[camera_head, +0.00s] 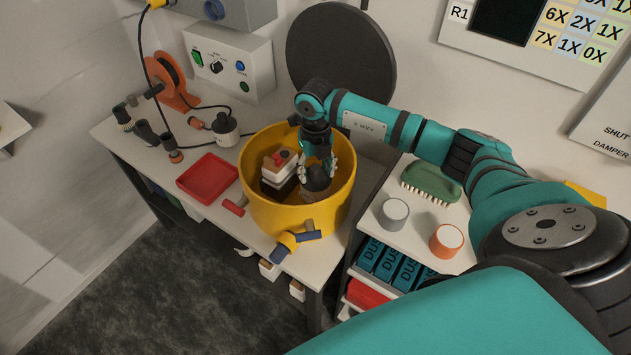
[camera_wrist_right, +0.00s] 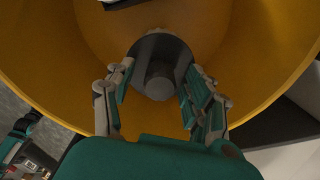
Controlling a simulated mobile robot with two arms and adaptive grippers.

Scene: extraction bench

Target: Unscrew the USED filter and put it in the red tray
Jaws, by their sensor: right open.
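A dark round part (camera_head: 317,181) stands inside the yellow drum (camera_head: 262,205). In the right wrist view it is a dark disc with a grey cylindrical knob (camera_wrist_right: 160,80) in its middle. I read no USED label on it. My right gripper (camera_head: 318,168) reaches down into the drum. Its open fingers (camera_wrist_right: 158,92) are on either side of the dark part; I cannot tell whether they touch it. The red tray (camera_head: 207,178) lies empty on the bench, left of the drum. My left gripper is not in view.
A white and dark block with a red top (camera_head: 280,165) is in the drum beside my gripper. A grey cylinder (camera_head: 393,214), an orange-sided cylinder (camera_head: 446,240) and a green brush (camera_head: 430,182) stand on the right surface. A red-handled tool (camera_head: 234,208) lies near the tray.

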